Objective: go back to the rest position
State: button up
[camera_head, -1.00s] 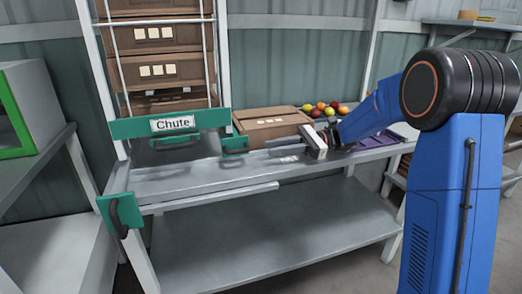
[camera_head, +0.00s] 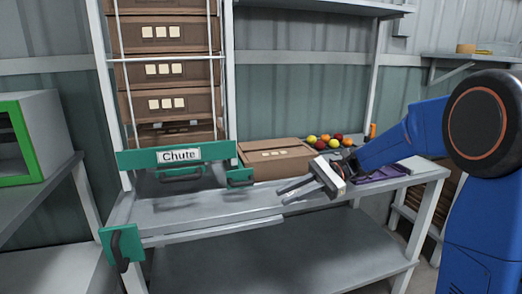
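My blue arm comes in from the right side of the head view. My gripper (camera_head: 283,194) is open, with its two grey fingers apart and nothing seen between them. It hangs over the front part of the grey workbench (camera_head: 185,212), in front of a closed brown cardboard box (camera_head: 277,158). The fingers point to the left.
A chute with a green sign (camera_head: 178,155) and stacked brown boxes (camera_head: 165,73) stands at the left. A purple tray (camera_head: 378,174) lies right of my gripper. A green-framed cabinet (camera_head: 20,138) stands far left.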

jog(key=s+d+f+n+t+h, duration=0.3)
jog(key=s+d, duration=0.3)
jog(key=s, duration=0.3)
jog(key=s+d+f+n+t+h, duration=0.3)
jog(key=s+d+h, duration=0.3)
jog(key=s, duration=0.3)
jog(key=s+d+f+n+t+h, duration=0.3)
jog(key=s+d+n+h, duration=0.1)
jog(key=s+d, duration=0.3)
jog(key=shift+s+d+f+n+h, duration=0.15)
jog(key=shift+s+d+n+h, duration=0.35)
jog(key=shift+s, duration=0.45)
jog(key=shift+w+a, duration=0.1)
